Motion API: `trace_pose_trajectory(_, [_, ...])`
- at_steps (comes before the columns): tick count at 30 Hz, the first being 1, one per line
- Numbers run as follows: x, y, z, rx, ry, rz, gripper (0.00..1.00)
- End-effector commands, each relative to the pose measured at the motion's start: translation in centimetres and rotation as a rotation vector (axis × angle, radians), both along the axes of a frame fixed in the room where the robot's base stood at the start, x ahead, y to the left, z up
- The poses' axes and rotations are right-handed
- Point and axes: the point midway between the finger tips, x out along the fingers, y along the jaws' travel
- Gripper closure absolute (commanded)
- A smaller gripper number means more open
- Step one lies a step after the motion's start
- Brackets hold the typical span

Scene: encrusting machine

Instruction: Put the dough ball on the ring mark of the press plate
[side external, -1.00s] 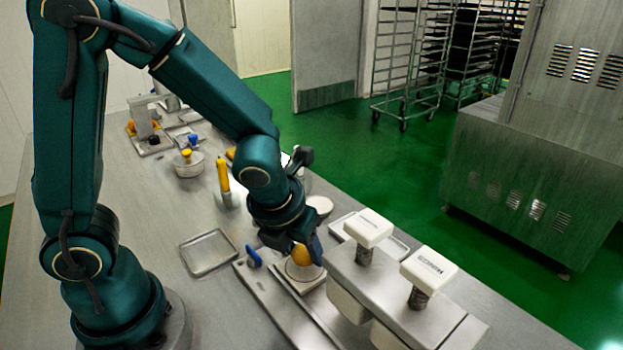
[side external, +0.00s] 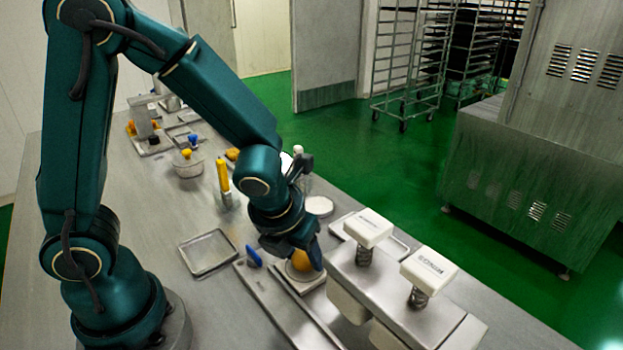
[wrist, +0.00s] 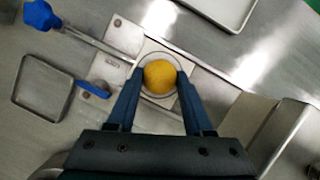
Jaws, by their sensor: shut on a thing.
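The dough ball (wrist: 160,77) is a yellow-orange ball between the two blue fingers of my gripper (wrist: 158,84) in the wrist view. My gripper is shut on it. In the side view the ball (side external: 301,259) shows under my gripper (side external: 300,252), low over the press plate (side external: 312,284). In the wrist view the plate (wrist: 147,47) lies beneath the ball, and part of the ring mark (wrist: 145,89) shows around it. The ball looks roughly centred in the ring. I cannot tell whether it touches the plate.
A machine with two white-capped stamps (side external: 368,228) stands right of the plate. A blue handle (side external: 253,256) is at its left, and an empty metal tray (side external: 207,252) lies further left. A shallow tray (side external: 345,226) is behind the machine. Bowls and tools stand further back.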

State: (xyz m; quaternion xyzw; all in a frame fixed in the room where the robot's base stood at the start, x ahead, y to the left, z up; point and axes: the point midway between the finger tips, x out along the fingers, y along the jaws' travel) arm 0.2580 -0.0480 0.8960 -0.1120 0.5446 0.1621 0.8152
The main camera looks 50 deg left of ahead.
Motion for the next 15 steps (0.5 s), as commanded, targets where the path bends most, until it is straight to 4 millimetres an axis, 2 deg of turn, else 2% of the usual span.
trace_pose_trajectory(9, [0.01,-0.01,-0.04,0.0,-0.001,0.0,1.0])
trace_pose_trajectory(10, [0.01,-0.02,-0.04,0.0,-0.001,0.0,0.45])
trace_pose_trajectory(12, [0.01,-0.02,-0.04,0.0,-0.001,0.0,0.18])
trace_pose_trajectory(13, [0.01,-0.02,-0.04,0.0,-0.001,0.0,0.14])
trace_pose_trajectory(15, [0.01,-0.02,-0.04,0.0,-0.001,0.0,0.14])
